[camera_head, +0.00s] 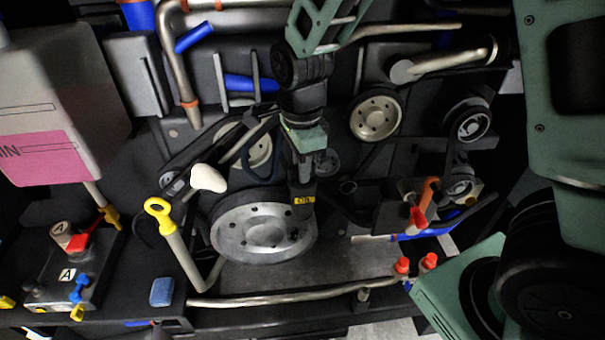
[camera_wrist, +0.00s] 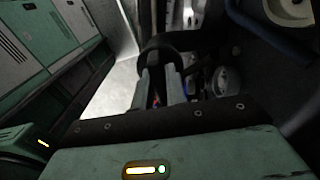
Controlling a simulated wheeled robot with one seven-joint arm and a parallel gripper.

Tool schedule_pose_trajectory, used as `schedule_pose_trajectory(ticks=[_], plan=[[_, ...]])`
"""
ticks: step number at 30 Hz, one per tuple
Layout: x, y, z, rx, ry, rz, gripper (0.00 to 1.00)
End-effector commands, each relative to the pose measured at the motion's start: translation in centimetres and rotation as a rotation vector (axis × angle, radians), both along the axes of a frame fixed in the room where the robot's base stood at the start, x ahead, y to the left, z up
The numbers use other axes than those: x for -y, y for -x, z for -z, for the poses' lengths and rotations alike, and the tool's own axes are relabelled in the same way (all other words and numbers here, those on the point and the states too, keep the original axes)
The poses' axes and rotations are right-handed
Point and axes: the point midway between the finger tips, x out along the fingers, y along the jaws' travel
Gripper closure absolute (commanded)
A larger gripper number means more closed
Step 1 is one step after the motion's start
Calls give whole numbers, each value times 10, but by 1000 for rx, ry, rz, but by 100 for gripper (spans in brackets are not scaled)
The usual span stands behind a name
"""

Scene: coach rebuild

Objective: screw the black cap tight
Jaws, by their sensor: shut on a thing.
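My gripper (camera_head: 304,168) points down at the middle of the engine bay, above the front of the large grey pulley. It is shut on the black cap (camera_wrist: 167,44), which shows as a dark round shape at the fingertips (camera_wrist: 160,80) in the wrist view. In the head view, a black part with a yellow label (camera_head: 302,200) stands directly below the fingers. The fingers hide much of the cap there, and I cannot tell cap from neck clearly. The threads and seating are hidden.
The large pulley (camera_head: 263,230) and belts lie close to my gripper's left. A yellow-ringed dipstick (camera_head: 158,207) and white knob (camera_head: 208,178) stand further left. A red-handled valve (camera_head: 416,215) is to the right. A pipe (camera_head: 290,301) runs along the front.

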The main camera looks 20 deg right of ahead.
Motion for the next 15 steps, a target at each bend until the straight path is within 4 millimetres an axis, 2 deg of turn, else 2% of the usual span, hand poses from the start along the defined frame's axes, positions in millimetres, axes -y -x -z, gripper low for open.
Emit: schedule_pose_trajectory(ticks=[15], plan=[[5, -5, -2, 11, 2, 250, 100]])
